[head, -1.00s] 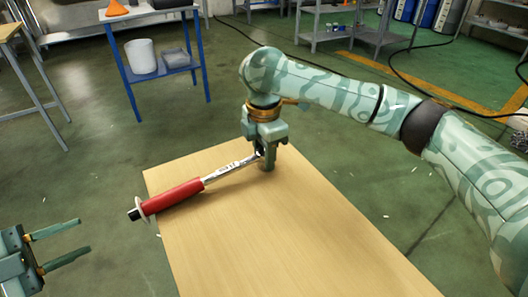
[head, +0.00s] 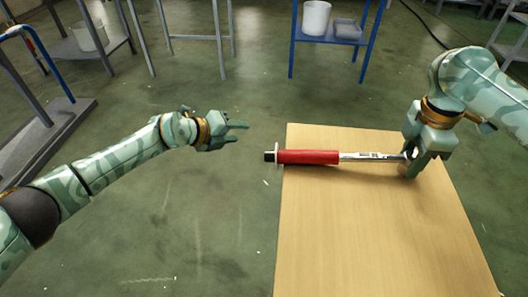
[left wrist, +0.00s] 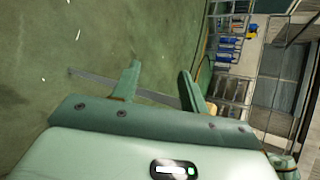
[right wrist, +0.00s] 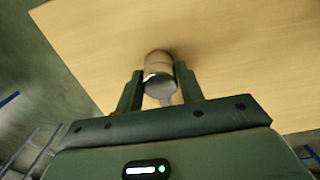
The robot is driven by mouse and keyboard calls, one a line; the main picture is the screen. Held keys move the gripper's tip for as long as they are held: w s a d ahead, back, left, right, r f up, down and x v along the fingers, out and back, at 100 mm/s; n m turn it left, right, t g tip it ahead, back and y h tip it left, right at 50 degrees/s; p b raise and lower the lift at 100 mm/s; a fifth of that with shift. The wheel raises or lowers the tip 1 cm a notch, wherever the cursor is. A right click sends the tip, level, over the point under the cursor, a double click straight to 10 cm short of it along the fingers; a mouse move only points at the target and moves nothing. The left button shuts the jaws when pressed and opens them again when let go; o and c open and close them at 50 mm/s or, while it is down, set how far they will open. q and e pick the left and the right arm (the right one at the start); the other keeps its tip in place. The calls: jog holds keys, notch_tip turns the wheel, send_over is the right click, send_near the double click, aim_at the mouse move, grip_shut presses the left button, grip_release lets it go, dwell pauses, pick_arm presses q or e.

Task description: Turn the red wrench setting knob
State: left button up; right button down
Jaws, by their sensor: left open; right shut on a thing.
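The torque wrench with a red grip (head: 308,157) lies across the far end of the wooden table (head: 360,230) in the head view. Its dark setting knob (head: 270,157), behind a pale collar, sticks out past the table's left edge. My right gripper (head: 420,168) is shut on the wrench's head end at the right; the right wrist view shows the metal head (right wrist: 160,75) between its fingers. My left gripper (head: 238,132) is open and empty, left of the knob and apart from it, fingers pointing right. The left wrist view shows its parted fingers (left wrist: 158,85) with nothing between them.
A blue-legged stand (head: 340,38) with a white bucket (head: 316,18) is behind the table. A grey trolley with a blue handle (head: 50,130) stands at the left, behind my left arm. The floor (head: 215,220) left of the table is clear.

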pick_arm(q)
jog(key=w+a+r+m+t+y, duration=0.1)
jog(key=w+a+r+m+t, duration=0.4)
jog(key=w+m, duration=0.35)
notch_tip(320, 180, up, 4)
jog(key=s+m+t+h, duration=0.1)
jog(key=m+h, duration=0.2)
jog(key=m, duration=0.5)
jog(key=s+m+h, duration=0.2)
jog(key=m+h, duration=0.1)
jog(key=m, duration=0.5)
jog(key=m+g+h, duration=0.4)
jog(key=m+g, duration=1.3)
jog(key=m, duration=1)
send_near(270, 156)
jog(key=d+f, duration=0.1)
jog(key=d, duration=0.6)
jog(key=shift+d+f, duration=0.15)
jog(key=shift+d, duration=0.05)
jog(key=shift+s, duration=0.15)
grip_shut()
